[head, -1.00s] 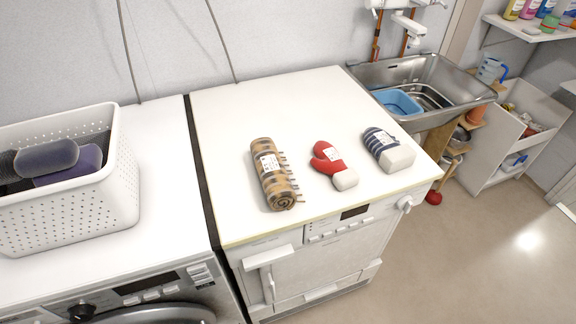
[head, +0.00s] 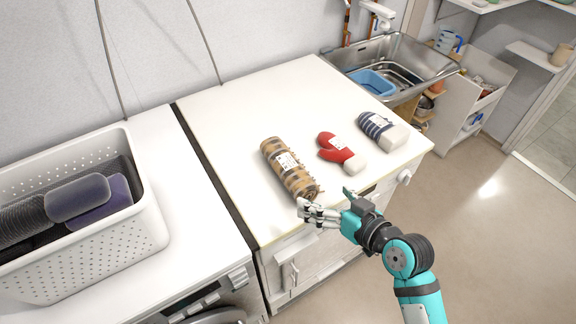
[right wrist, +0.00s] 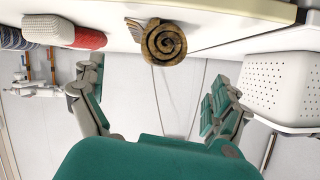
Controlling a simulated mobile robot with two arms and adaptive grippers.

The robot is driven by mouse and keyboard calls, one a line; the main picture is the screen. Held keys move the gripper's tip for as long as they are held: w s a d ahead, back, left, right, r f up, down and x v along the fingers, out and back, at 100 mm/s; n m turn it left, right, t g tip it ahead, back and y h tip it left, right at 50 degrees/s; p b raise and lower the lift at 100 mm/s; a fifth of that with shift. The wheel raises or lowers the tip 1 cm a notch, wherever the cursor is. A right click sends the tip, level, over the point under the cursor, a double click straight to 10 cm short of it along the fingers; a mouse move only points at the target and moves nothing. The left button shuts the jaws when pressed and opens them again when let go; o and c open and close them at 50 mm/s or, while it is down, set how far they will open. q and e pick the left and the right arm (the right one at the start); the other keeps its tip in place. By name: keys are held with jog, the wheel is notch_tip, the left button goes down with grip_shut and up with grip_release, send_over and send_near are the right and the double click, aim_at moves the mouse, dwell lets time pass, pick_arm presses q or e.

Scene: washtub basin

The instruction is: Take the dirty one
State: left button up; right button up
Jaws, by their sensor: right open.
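Three items lie in a row on the white top. A rolled scarf (head: 287,168) with a brown and black pattern and a white tag is at the left. A red mitten (head: 340,150) with a white cuff is in the middle, and a navy striped knitted item (head: 382,131) with a white band is at the right. No dirt is clear on any. My right gripper (head: 325,203) is open and empty at the top's front edge, just before the scarf's near end. In the right wrist view the scarf's spiral end (right wrist: 163,42) faces the gap between the fingers. My left gripper is not in view.
A white perforated basket (head: 150,225) holding dark items stands on the washing machine at the left. A metal sink (head: 440,70) with a blue tub (head: 371,82) is at the back right. The white top (head: 235,105) is bare behind the items.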

aim_at(311, 190)
jog(key=x, duration=0.6)
jog(key=shift+w+a+f+p, duration=0.15)
jog(key=shift+w+a+p, duration=0.1)
jog(key=shift+a+p, duration=0.1)
jog(key=p+x, duration=0.1)
jog(key=x, duration=0.3)
jog(key=shift+w+a+f, duration=0.15)
jog(key=shift+f, duration=0.15)
jog(key=shift+w+a+f, duration=0.15)
jog(key=shift+w, duration=0.05)
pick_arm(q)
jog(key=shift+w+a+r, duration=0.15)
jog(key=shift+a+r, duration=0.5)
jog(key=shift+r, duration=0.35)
pick_arm(e)
jog(key=shift+c, duration=0.4)
jog(key=c, duration=1.1)
